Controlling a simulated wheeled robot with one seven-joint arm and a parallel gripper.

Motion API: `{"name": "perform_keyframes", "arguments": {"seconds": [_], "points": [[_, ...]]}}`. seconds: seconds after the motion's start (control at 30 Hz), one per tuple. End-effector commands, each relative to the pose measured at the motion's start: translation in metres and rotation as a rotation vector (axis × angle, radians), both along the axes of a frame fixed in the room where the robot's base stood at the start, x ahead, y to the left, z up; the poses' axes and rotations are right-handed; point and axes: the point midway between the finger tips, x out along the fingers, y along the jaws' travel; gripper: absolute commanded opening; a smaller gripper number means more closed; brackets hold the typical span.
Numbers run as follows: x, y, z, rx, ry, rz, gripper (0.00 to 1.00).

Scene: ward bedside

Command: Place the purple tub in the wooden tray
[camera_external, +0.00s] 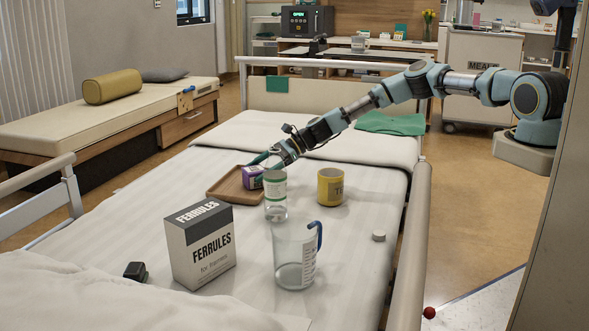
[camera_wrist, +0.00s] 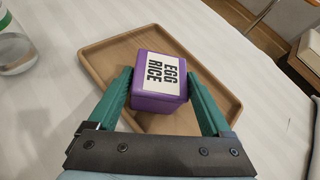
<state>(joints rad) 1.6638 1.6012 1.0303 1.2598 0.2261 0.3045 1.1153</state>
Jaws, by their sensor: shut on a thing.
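The purple tub (camera_wrist: 158,82) has a white label reading "EGG RICE". In the wrist view it sits between the two green fingers of my gripper (camera_wrist: 160,95), which is shut on it. The wooden tray (camera_wrist: 105,59) lies flat on the bed below and around the tub. In the external view the tub (camera_external: 251,177) is at my gripper (camera_external: 264,170), over the right part of the tray (camera_external: 224,190). I cannot tell whether the tub touches the tray floor.
A clear bottle (camera_external: 276,195) stands close to the tray. A yellow mug (camera_external: 330,187), a measuring jug (camera_external: 295,257), a ferrules box (camera_external: 199,246), a white cap (camera_external: 378,236) and a black item (camera_external: 135,271) are also on the bed. Left of the tray the sheet is clear.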

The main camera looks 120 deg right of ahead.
Motion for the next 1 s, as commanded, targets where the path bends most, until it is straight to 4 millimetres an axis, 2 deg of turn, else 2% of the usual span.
{"name": "perform_keyframes", "arguments": {"seconds": [0.33,0.37,0.5,0.8,1.0], "points": [[0.0,0.0,-0.003,-0.001,-0.001,0.001,0.0],[0.0,0.0,-0.003,-0.001,0.0,0.0,0.85],[0.0,0.0,-0.002,-0.001,0.0,0.0,1.0],[0.0,0.0,0.002,-0.002,0.0,0.001,1.0],[-0.026,0.001,0.014,-0.001,0.0,0.0,1.0]]}}
